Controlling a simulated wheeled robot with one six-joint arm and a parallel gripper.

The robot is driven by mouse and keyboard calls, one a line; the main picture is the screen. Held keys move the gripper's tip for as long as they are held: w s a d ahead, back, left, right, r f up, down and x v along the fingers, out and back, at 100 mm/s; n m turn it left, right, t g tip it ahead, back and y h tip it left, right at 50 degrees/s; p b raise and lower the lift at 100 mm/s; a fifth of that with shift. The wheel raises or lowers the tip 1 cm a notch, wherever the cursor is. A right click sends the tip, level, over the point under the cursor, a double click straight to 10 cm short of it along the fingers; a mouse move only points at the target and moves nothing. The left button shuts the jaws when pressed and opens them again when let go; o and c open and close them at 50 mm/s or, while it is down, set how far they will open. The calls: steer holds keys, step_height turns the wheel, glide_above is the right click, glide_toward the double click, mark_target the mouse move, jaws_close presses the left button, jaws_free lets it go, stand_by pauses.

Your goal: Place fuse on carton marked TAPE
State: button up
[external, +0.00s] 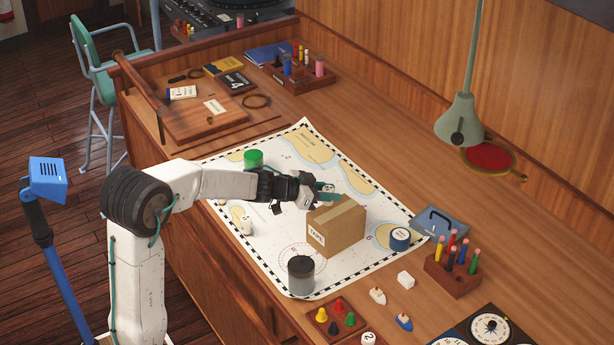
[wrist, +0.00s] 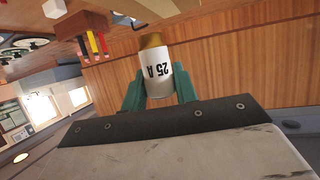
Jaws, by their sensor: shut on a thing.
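The fuse (wrist: 157,80) is a white cylinder marked "25 A" with a brass-coloured cap. In the wrist view it sits between the two teal fingers of my gripper (wrist: 159,92), which is shut on it. In the external view my gripper (external: 326,193) is at the top left of the brown carton (external: 342,232), close to its top face. I cannot tell whether anything touches the carton. The fuse is mostly hidden by the fingers there. The carton has a tape strip along its top and a white label reading TAPE on its left side.
The carton stands on a chart (external: 265,238) on the wooden desk. A green lamp (external: 462,120) hangs at the right.

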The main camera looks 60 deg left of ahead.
mark_target(330, 186)
steer(key=w, duration=0.3)
steer(key=shift+w+a+f, duration=0.2)
steer(key=shift+w+a, duration=0.1)
steer(key=shift+f, duration=1.7)
steer(key=shift+f, duration=0.1)
steer(key=o, duration=1)
steer(key=shift+f, duration=0.1)
